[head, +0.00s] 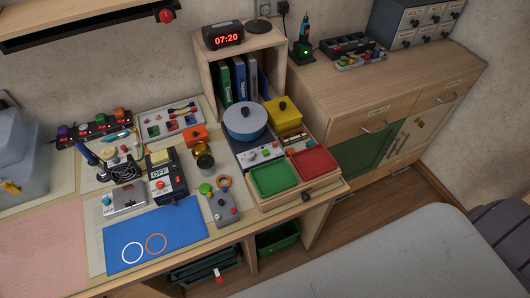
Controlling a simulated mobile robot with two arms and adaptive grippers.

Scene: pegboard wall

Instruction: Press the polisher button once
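A dark boxy machine (180,185) stands on the desk left of centre, with a yellow block (160,157) on top. Its front carries a white label reading OFF and a small orange-red button (160,184). It looks like the polisher, but no name on it is legible. Neither of my grippers is in view, and nothing covers the buttons.
A blue mat (180,236) with two rings lies in front. A blue pot (245,122), green tray (274,178) and red tray (314,162) are to the right. A soldering stand and power strip (95,129) are behind left. A grey surface (400,265) fills the lower right.

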